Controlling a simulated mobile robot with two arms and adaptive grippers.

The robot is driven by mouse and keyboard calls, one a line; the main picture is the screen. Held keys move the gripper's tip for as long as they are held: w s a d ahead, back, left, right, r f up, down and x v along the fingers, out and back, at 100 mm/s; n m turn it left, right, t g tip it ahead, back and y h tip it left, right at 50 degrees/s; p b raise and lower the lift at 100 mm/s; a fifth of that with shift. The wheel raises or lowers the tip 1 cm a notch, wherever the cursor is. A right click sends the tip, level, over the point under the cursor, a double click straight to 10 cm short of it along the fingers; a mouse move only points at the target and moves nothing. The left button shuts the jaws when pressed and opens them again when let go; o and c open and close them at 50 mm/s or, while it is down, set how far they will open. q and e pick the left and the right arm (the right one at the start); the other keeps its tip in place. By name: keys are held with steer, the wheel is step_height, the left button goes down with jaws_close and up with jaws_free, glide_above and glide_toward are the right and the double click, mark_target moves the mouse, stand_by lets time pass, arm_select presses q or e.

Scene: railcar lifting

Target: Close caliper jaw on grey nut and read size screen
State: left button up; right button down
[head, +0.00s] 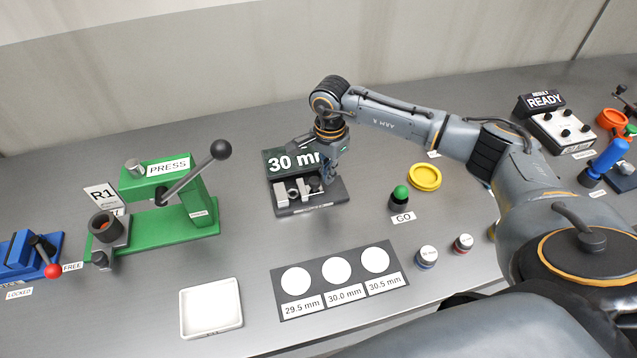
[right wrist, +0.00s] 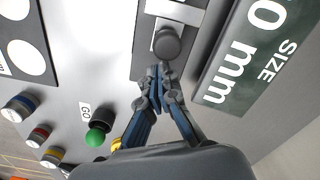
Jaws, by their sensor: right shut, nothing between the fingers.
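The caliper (head: 322,203) stands at the middle of the bench, with light metal jaw blocks on a dark base. A small grey round part, seemingly the nut (head: 293,194), sits at the jaws; whether both jaws touch it I cannot tell. The size screen (head: 283,162) behind reads "30 m", its right end hidden by my gripper. In the right wrist view the screen (right wrist: 245,60) shows "0 mm" and "SIZE". My right gripper (head: 326,180) is shut and empty at the caliper's right part. In the wrist view its tips (right wrist: 157,88) are just below a dark round knob (right wrist: 168,44).
A green press (head: 160,225) stands left, with a white tray (head: 210,308) in front. A sorting card (head: 338,282) with three white circles lies in front. A green GO button (head: 400,193) and a yellow ring (head: 425,177) are right. A result box (head: 556,128) reads "READY".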

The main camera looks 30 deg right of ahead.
steer(key=shift+s+d+r, duration=0.15)
steer(key=shift+d+r, duration=0.15)
steer(key=shift+d, duration=0.2)
steer(key=shift+r, duration=0.2)
step_height(320, 180, up, 6)
steer(key=p, duration=0.3)
steer(key=shift+r, duration=0.25)
steer(key=shift+s+f, duration=0.1)
